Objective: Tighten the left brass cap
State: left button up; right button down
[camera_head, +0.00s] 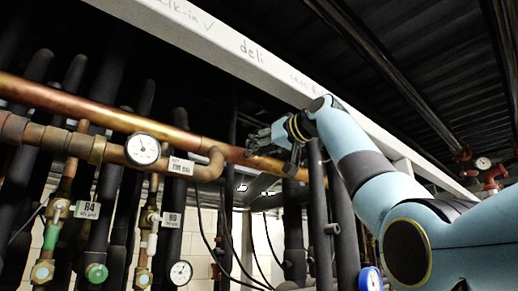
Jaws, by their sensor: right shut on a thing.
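My right gripper (255,141) is far up and to the right of these caps, in front of or beside the long copper pipe. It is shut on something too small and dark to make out. I cannot tell whether its fingers touch the pipe. My left gripper is not in view.
The thick copper pipe (110,117) runs across the rack, with a gauge (143,149) below it. Black insulated pipes stand behind. More gauges (180,272) and a blue-rimmed gauge (371,280) are low down. A pale beam (225,52) crosses above. Thin black cables hang mid-view.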

jog(key=shift+m, duration=3.1)
jog(key=c, duration=1)
grip_release()
jog(key=shift+d, duration=0.1)
jog(key=v, duration=1.2)
